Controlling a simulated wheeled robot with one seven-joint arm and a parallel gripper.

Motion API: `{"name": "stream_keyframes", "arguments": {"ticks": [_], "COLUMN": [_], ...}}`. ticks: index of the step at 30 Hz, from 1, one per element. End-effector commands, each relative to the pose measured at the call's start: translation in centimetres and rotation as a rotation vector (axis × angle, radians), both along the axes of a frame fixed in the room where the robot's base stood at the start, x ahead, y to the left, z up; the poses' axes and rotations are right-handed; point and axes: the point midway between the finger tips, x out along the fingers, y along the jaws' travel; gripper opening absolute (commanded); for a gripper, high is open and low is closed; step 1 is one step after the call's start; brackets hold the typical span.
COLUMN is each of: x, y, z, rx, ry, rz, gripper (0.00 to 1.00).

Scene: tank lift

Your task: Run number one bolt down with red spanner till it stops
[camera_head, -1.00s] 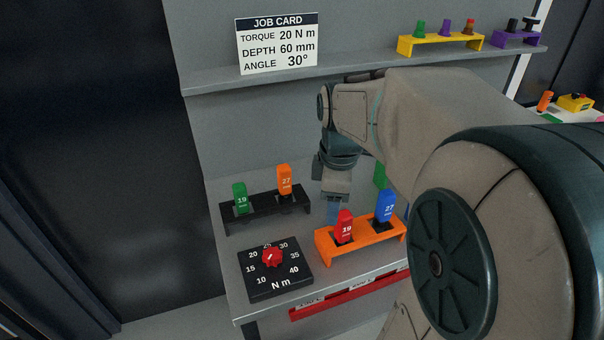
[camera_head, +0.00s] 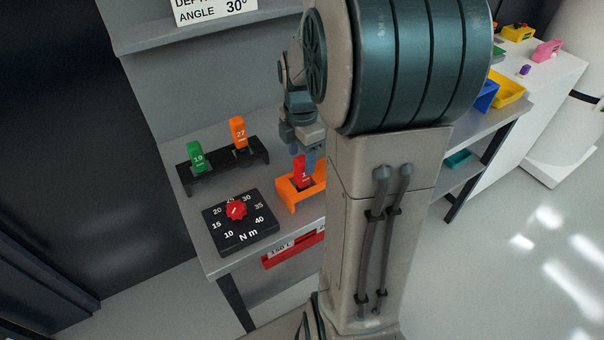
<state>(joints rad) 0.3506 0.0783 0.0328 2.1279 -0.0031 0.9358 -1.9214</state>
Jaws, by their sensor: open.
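The red spanner (camera_head: 301,177) stands upright in the orange rack (camera_head: 288,200) on the bench. My gripper (camera_head: 307,153) is open, just above and behind the red spanner's top; whether they touch cannot be told. My arm hides the right part of the orange rack. The number one bolt is not in view.
A black rack (camera_head: 222,174) holds a green spanner (camera_head: 197,157) and an orange spanner (camera_head: 239,134). A black torque dial (camera_head: 240,237) with a red knob (camera_head: 236,211) sits at the bench front. The job card (camera_head: 215,9) is cut off above. Blue and yellow bins stand right.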

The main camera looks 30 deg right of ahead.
Motion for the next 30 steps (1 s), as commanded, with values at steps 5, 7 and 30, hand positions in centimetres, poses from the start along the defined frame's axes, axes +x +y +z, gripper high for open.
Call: {"name": "stream_keyframes", "arguments": {"ticks": [5,7,30], "x": [0.0,0.0,0.2], "y": [-0.1,-0.2,-0.3], "z": [-1.4,-2.5,-5.4], "rx": [0.001,0.002,0.000], "ry": [0.004,0.005,-0.001], "rz": [-0.001,-0.001,0.000], "gripper": [0.56,0.56,0.01]}}
